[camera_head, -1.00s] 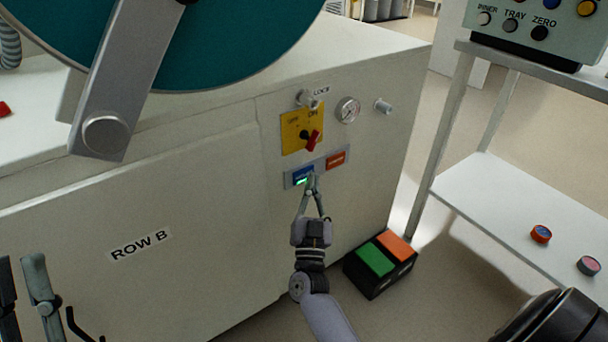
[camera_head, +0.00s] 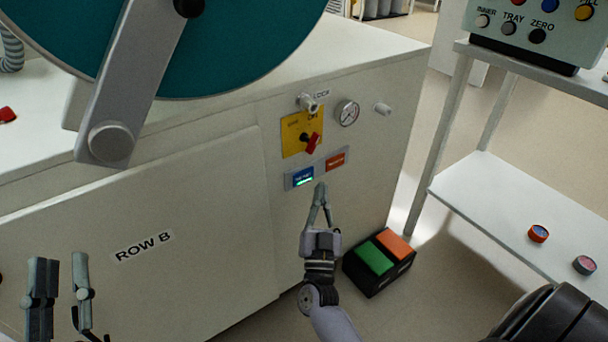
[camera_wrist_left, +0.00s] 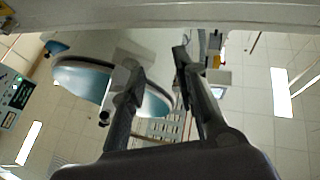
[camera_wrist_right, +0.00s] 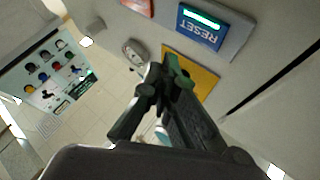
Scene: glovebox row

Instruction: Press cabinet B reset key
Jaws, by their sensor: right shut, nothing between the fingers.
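The blue reset key (camera_head: 302,178) is on the front panel of the cabinet marked ROW B (camera_head: 190,270), with a lit green strip on it. The right wrist view shows the key (camera_wrist_right: 201,29) labelled RESET, upside down, with the strip glowing. My right gripper (camera_head: 320,188) is shut and empty, its tips a little below and right of the key, apart from it. My left gripper (camera_head: 60,268) is open and empty at the lower left, before the cabinet front. Its parted fingers (camera_wrist_left: 154,60) also show in the left wrist view.
An orange key (camera_head: 335,160) sits right of the blue one. Above are a yellow plate with a red knob (camera_head: 313,142), a gauge (camera_head: 347,112) and a protruding peg (camera_head: 383,108). A green-and-orange pedal box (camera_head: 378,263) stands on the floor. A shelf stand (camera_head: 490,205) is at right.

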